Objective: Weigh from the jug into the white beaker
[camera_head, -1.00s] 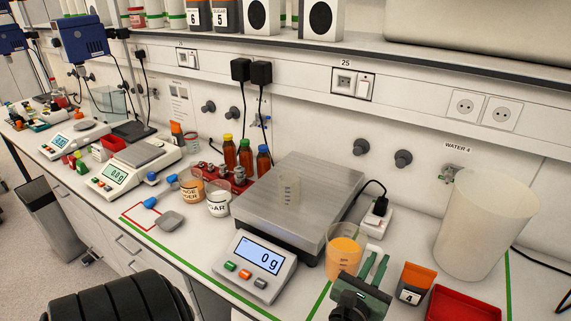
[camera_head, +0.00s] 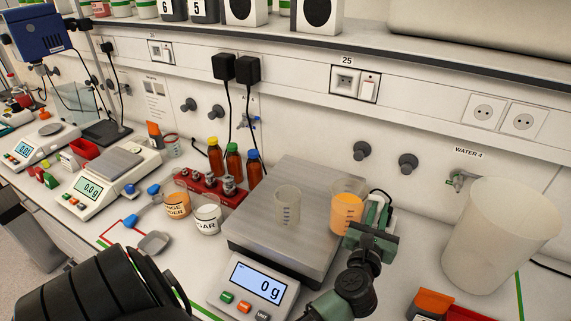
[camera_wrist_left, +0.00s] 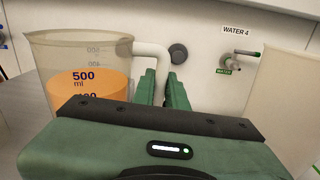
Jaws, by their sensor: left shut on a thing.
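The jug (camera_head: 345,215) holds orange liquid and is upright at the right edge of the large scale's steel platform (camera_head: 262,235). My left gripper (camera_head: 375,222) is shut on its handle. The left wrist view shows the jug (camera_wrist_left: 85,85) with liquid near its 500 ml mark and the pale handle between the green fingers (camera_wrist_left: 165,88). The jug seems raised off the bench; its base clearance is hard to judge. The translucent white beaker (camera_head: 287,207) stands upright on the platform, left of the jug, and looks empty. The scale display (camera_head: 257,282) reads 0 g. My right gripper is out of view.
A large pale container (camera_head: 500,235) stands at the right under the WATER 4 tap (camera_head: 457,180). An orange-topped pack (camera_head: 432,303) is at the front right. Jars (camera_head: 207,220) and brown bottles (camera_head: 233,163) stand left of the platform.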

